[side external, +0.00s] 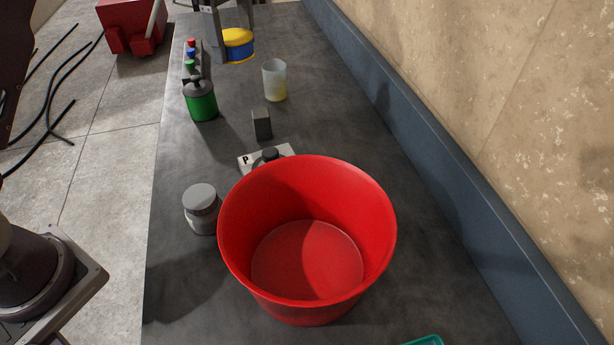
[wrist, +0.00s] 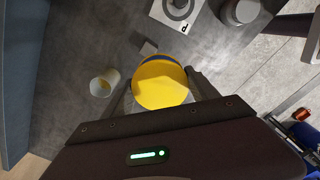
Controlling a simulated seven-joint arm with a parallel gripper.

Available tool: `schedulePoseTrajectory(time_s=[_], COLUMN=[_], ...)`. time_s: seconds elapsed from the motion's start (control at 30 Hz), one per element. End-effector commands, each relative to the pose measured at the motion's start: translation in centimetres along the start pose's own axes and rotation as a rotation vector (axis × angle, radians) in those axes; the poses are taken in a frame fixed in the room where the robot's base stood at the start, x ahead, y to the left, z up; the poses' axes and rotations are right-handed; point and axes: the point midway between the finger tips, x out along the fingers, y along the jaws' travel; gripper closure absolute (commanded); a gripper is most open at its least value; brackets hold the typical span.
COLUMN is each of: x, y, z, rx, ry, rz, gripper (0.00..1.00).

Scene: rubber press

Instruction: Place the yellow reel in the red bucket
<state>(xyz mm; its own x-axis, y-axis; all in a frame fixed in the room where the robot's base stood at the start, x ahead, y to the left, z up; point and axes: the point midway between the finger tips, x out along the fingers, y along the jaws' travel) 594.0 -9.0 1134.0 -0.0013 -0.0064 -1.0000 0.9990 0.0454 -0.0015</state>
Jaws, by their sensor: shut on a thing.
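The yellow reel (wrist: 160,82) has a yellow face and a blue band. It sits between the fingers of my gripper (wrist: 160,90) in the wrist view, and the jaws are shut on it. In the side view the reel (side external: 238,43) shows at the top, held by my gripper (side external: 236,45) at the far end of the bench; whether it touches the bench is unclear. The red bucket (side external: 375,225) stands upright at the near end of the bench, and its visible inside is empty. The bucket is not visible in the wrist view.
Between reel and bucket stand a translucent cup (side external: 275,82), a grey block (side external: 262,124), a green bottle (side external: 201,102), a white plate marked P (side external: 284,151) with a dark-topped item, and a grey-lidded jar (side external: 201,210). A blue ledge (side external: 420,150) runs along the wall.

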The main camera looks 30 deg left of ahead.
Motion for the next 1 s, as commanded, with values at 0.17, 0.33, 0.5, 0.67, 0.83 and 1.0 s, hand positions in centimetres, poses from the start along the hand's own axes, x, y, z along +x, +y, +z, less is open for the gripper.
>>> schedulePoseTrajectory(time_s=[0.17,0.33,0.5,0.67,0.83,1.0], x=[-0.1,-0.1,0.0,0.2,0.3,1.4], y=[-2.3,-7.1,-13.0,-17.4,-20.7,-22.7], z=[6.9,15.3,21.8,25.1,26.9,27.9], rx=[0.119,0.289,0.449,0.554,0.631,0.677], ry=[-0.006,-0.008,-0.004,0.000,0.004,0.008], rz=[-0.002,-0.005,-0.005,-0.004,-0.002,-0.004], gripper=[0.86,0.86,0.86,0.86,0.86,0.86])
